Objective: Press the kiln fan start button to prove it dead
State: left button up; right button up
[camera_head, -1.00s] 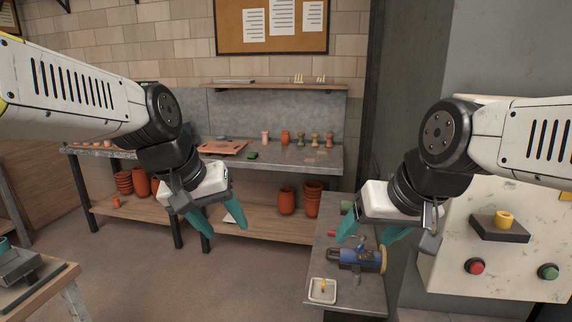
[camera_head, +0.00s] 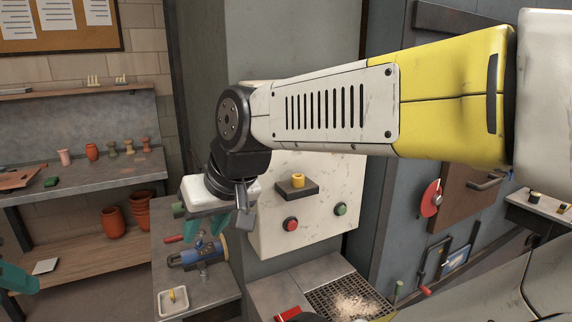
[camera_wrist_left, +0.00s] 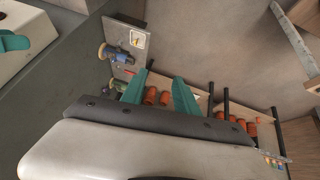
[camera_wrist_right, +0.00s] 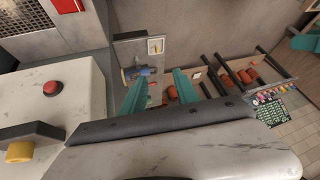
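A pale control box (camera_head: 268,240) stands right of my right gripper in the head view. Its face carries a green button (camera_head: 341,209), a red button (camera_head: 291,224) and a yellow knob (camera_head: 298,180) on a dark plate. No label naming the fan is readable. My right gripper (camera_head: 205,232) is open and empty, left of the box and apart from the buttons. The right wrist view shows the red button (camera_wrist_right: 52,88) and yellow knob (camera_wrist_right: 19,151); the green button is out of that view. My left gripper is open and empty in its wrist view (camera_wrist_left: 158,90); part shows at the head view's left edge.
A side bench with a blue machine (camera_head: 190,257) and a white dish (camera_head: 173,301) lies below my right gripper. A metal grate (camera_head: 330,292) lies below the box. A red rotary switch (camera_head: 431,198) is further right. Shelves with clay pots (camera_head: 112,223) stand at left.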

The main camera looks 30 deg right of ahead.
aim_at(341, 210)
jog(key=z, duration=1.55)
